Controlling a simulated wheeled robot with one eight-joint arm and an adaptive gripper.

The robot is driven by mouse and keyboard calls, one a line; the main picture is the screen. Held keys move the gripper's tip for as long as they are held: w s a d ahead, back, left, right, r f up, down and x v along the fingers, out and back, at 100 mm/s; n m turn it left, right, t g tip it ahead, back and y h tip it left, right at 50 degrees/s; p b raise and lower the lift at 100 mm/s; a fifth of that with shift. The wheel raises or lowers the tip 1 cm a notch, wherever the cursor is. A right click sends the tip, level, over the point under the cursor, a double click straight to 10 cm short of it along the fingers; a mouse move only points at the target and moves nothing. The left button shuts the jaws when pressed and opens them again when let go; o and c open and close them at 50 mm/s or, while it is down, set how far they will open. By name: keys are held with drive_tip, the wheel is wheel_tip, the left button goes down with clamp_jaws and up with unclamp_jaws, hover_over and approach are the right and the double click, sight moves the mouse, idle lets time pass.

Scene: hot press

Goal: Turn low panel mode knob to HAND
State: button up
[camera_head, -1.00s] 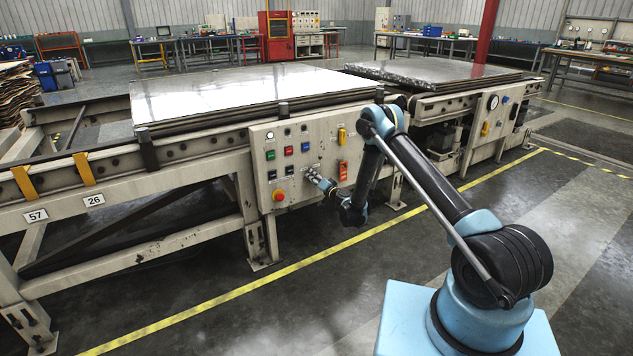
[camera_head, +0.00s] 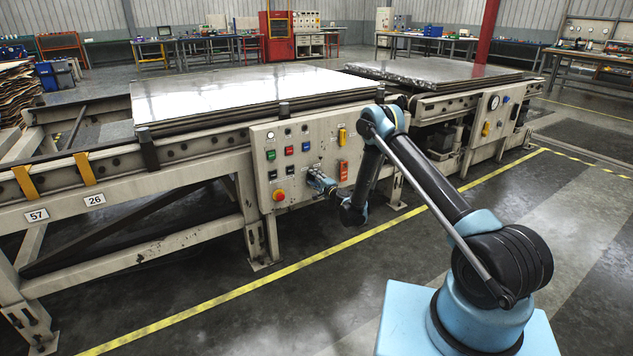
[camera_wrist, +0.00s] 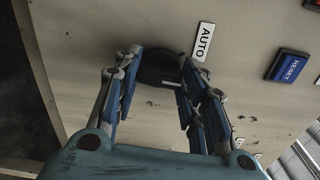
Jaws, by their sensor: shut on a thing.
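The low panel (camera_head: 300,155) is a beige control plate on the side of the press table. Its black mode knob (camera_wrist: 158,68) shows in the wrist view, between the fingertips of my gripper (camera_wrist: 160,66). The gripper is shut on the knob, one finger on each side, and the fingers hide part of it. A pale pointer mark shows on the knob's lower right edge. The AUTO label (camera_wrist: 203,42) sits just right of the knob. I cannot read a HAND label. In the head view my gripper (camera_head: 316,179) reaches the panel and covers the knob.
A blue RESET button (camera_wrist: 288,65) lies right of the knob. A metal sheet (camera_head: 250,90) lies on the table above. The floor in front is clear.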

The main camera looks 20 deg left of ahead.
sight(310, 157)
drive_tip(key=m, duration=0.6)
drive_tip(key=shift+m, duration=0.4)
idle(0.4)
drive_tip(key=o, duration=1.1)
drive_tip(key=shift+f, duration=0.1)
drive_tip(key=shift+c, duration=0.2)
wheel_tip(310, 157, up, 10)
drive_tip(key=shift+f, duration=0.1)
